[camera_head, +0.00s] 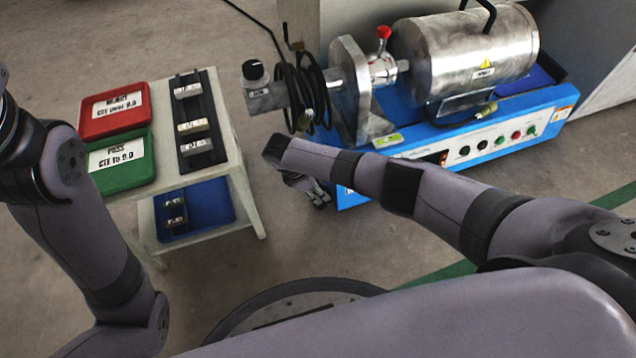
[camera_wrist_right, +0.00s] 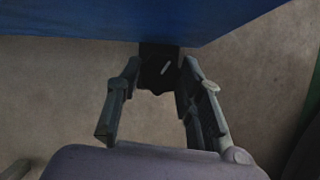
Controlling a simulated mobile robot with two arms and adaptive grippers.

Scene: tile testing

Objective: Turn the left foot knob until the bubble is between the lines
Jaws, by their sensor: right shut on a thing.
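The blue test machine (camera_head: 475,148) stands at the right in the head view. A small level (camera_head: 388,141) with a yellow-green vial lies on its base near the front left end. I cannot make out its bubble. My right gripper (camera_head: 318,196) is low at the machine's left front corner, partly hidden by my own arm. In the right wrist view the black foot knob (camera_wrist_right: 158,72) with a white mark sits under the blue base edge. My right gripper (camera_wrist_right: 159,78) is shut on it, one finger on each side. My left arm enters at the left, but its gripper is not seen.
A pale table (camera_head: 232,150) at the left holds a red tray (camera_head: 112,121), a green tray (camera_head: 140,175) and a black rack (camera_head: 211,104) of blocks. A blue tray (camera_head: 222,212) lies on its lower shelf. Bare floor separates table and machine.

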